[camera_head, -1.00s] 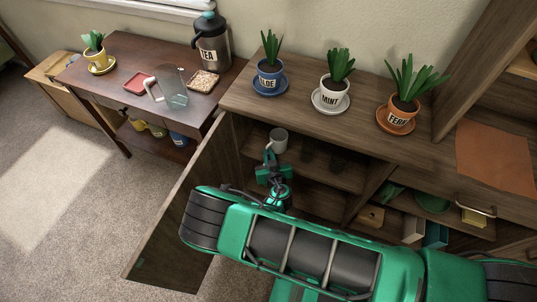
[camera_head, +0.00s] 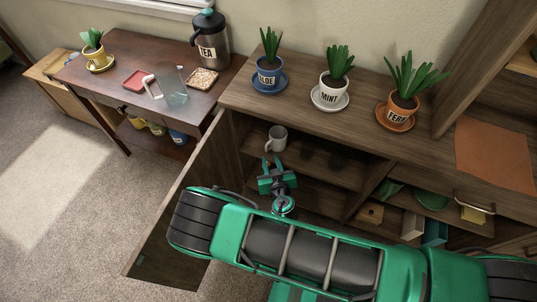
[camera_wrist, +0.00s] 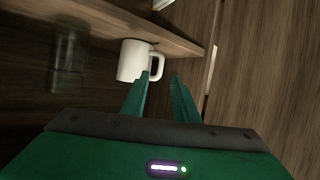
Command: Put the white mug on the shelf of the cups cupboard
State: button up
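The white mug (camera_head: 276,139) stands upright on the upper shelf (camera_head: 305,164) inside the open cupboard, near its left side. In the wrist view the mug (camera_wrist: 133,61) is just beyond my fingertips, with its handle to the right. My gripper (camera_head: 273,163) is in front of the cupboard opening, a little short of the mug. In the wrist view my gripper (camera_wrist: 161,78) has its two fingers apart with nothing between them. The mug and fingers appear apart.
The open cupboard door (camera_head: 180,200) stands to the left of my gripper. A clear glass (camera_wrist: 68,60) is on the shelf beside the mug. Potted plants in blue (camera_head: 269,77), white (camera_head: 333,92) and terracotta (camera_head: 400,105) pots stand on the cupboard top.

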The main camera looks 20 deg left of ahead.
jog(key=shift+v, duration=2.7)
